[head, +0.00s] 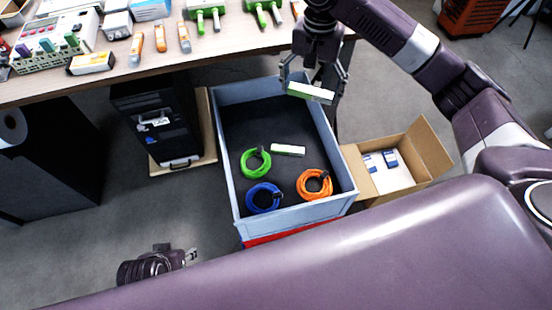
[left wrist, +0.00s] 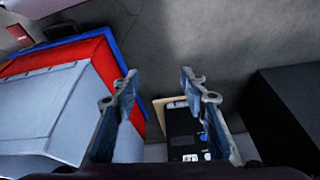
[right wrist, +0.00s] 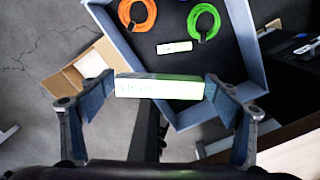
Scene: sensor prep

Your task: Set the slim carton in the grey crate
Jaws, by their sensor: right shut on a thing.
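The slim carton (head: 311,92), white with a green side, is between the fingers of my right gripper (head: 312,90), which is shut on it. It is held above the far end of the grey crate (head: 226,170). The right wrist view shows the carton (right wrist: 158,87) spanning both fingertips, with the crate (right wrist: 110,27) below and beyond. A similar small white-and-green carton (head: 288,150) lies on the crate's dark floor. My left gripper (head: 191,256) is low at the left of the crate; the left wrist view shows its fingers (left wrist: 160,76) apart and empty.
Green (head: 256,160), blue (head: 264,197) and orange (head: 314,184) cable coils lie in the crate's near half. An open cardboard box (head: 395,178) stands right of it, a black computer (head: 160,120) left. The cluttered table (head: 120,75) edges the far side.

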